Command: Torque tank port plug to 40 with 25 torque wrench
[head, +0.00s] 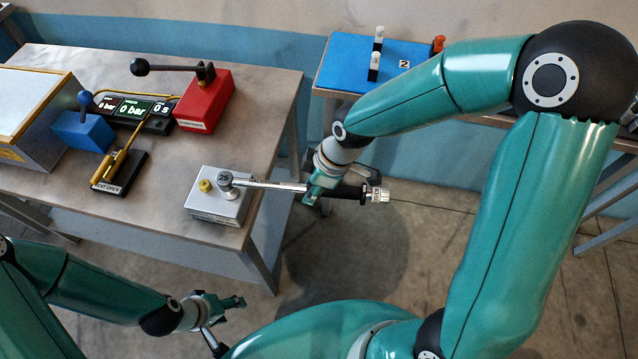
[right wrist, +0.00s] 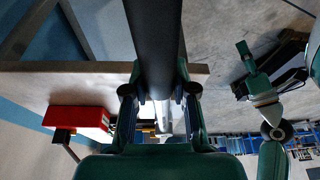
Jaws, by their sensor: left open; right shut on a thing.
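The torque wrench (head: 268,185), a silver shaft with a black handle and a head marked 25, lies nearly level above the table edge. Its head (head: 226,181) is over the top of a grey metal block (head: 218,209); whether it is seated on a plug is hidden. A yellow knob-like part (head: 206,186) stands on the block, left of the head. My right gripper (head: 318,188) is shut on the wrench handle, which also shows in the right wrist view (right wrist: 155,40). My left gripper (head: 222,304) is open and empty, low in front of the table.
Left on the table (head: 200,150) are a red block with a black lever (head: 205,103), a display (head: 134,109), a blue block with a lever (head: 82,131) and a brass valve (head: 118,170). A blue-topped stand (head: 345,68) is behind. Floor right of the table is open.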

